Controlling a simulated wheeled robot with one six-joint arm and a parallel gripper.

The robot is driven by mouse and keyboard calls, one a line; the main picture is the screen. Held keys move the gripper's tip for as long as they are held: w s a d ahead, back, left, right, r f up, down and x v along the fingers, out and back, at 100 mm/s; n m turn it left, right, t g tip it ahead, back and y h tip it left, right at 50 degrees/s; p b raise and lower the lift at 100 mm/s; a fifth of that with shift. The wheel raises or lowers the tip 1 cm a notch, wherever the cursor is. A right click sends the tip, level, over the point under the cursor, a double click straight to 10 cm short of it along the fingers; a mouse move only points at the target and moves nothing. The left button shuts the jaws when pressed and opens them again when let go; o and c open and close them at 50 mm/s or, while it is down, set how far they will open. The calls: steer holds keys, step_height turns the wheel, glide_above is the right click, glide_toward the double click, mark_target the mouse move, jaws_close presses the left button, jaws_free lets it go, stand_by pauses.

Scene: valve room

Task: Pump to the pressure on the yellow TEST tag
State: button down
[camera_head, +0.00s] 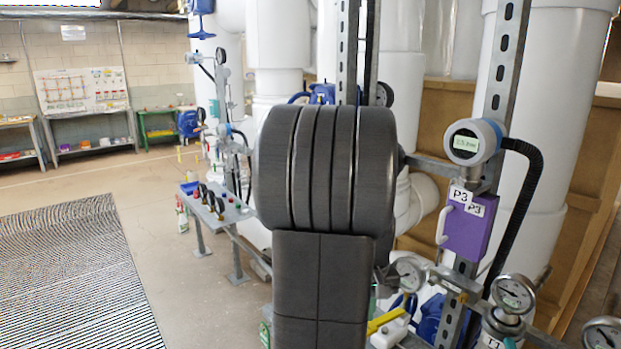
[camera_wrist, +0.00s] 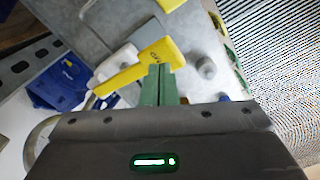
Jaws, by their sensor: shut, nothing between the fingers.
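A yellow lever (camera_wrist: 128,76) with dark lettering lies by my gripper (camera_wrist: 159,72) in the wrist view. My green fingers are shut with nothing between them; their tips are at or very close to the lever, and contact cannot be told. In the head view a yellow bar (camera_head: 386,319) shows beside a white body (camera_head: 390,335), right of my dark arm, which hides my gripper. A round dial gauge (camera_head: 411,273) is nearby, its reading too small to tell. I cannot make out a TEST tag or its writing.
A digital transmitter (camera_head: 466,141) and a purple P3 box (camera_head: 467,224) hang on the rail at right. More dial gauges (camera_head: 513,293) stand at lower right. A bench with small parts (camera_head: 213,208) stands left of my arm. The floor beside the striped mat (camera_head: 75,275) is clear.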

steer(key=shift+f, duration=0.1)
steer(key=shift+f+b, duration=1.9)
steer(key=shift+f, duration=0.6)
steer(key=shift+r+p, duration=2.2)
steer(key=shift+r, duration=0.35)
steer(key=shift+r+p, duration=0.1)
steer(key=shift+p, duration=0.3)
